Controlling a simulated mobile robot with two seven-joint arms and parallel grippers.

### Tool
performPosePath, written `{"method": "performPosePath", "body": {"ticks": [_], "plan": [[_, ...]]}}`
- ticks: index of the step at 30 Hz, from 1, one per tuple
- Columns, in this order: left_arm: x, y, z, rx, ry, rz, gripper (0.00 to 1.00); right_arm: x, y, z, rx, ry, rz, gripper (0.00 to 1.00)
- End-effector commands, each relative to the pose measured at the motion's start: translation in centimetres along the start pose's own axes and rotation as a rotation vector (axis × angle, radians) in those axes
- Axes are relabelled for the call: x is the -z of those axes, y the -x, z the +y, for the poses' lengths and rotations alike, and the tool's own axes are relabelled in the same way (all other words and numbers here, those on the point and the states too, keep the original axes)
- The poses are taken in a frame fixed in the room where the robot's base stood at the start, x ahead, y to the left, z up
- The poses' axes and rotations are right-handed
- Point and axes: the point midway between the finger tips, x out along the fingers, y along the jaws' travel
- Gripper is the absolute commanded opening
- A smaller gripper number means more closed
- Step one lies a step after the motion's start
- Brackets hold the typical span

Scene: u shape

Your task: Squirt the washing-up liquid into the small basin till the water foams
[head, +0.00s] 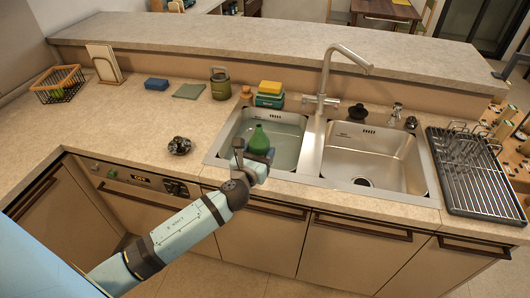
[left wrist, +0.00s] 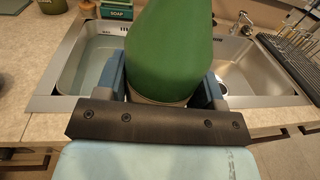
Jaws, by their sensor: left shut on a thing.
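A green bottle (head: 259,138) is held in my left gripper (head: 262,156) over the front part of the left basin (head: 222,140). In the left wrist view the bottle (left wrist: 168,50) stands between the two blue-grey fingers, which are shut on it. The left basin holds clear water (head: 285,143); I see no foam on it. The left basin also shows in the left wrist view (left wrist: 85,68). The bottle's nozzle and the outlet's direction are too small to tell. My right gripper is not in view.
A tall tap (head: 325,80) rises behind the sinks. The right basin (head: 370,155) is empty. A green soap box (head: 269,101) with a yellow sponge (head: 270,87) sits behind the left basin. A dark metal object (head: 179,146) lies on the left counter.

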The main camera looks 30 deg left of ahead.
Motion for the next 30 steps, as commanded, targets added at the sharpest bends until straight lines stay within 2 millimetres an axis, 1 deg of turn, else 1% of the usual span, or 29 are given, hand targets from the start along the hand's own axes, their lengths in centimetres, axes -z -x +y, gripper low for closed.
{"method": "performPosePath", "body": {"ticks": [1, 6, 12, 15, 18, 21, 30], "plan": [[1.9, -2.0, 1.1, -0.025, -0.002, -0.003, 0.28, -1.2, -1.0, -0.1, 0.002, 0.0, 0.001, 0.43], [5.3, -7.9, 5.2, -0.109, -0.001, -0.003, 0.28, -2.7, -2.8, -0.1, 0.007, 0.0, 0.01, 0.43], [8.3, -13.6, 10.0, -0.203, -0.001, -0.002, 0.28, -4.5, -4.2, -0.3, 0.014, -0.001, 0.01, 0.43], [9.5, -15.9, 12.3, -0.246, 0.001, -0.001, 0.28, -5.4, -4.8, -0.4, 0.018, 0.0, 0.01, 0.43], [10.4, -17.6, 14.1, -0.279, 0.001, 0.0, 0.28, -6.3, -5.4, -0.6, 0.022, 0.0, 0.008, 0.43], [11.2, -18.4, 14.9, -0.295, 0.001, 0.0, 0.28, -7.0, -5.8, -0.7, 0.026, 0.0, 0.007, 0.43], [11.3, -18.6, 15.2, -0.3, 0.001, 0.0, 0.28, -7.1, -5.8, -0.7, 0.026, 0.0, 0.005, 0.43]]}}
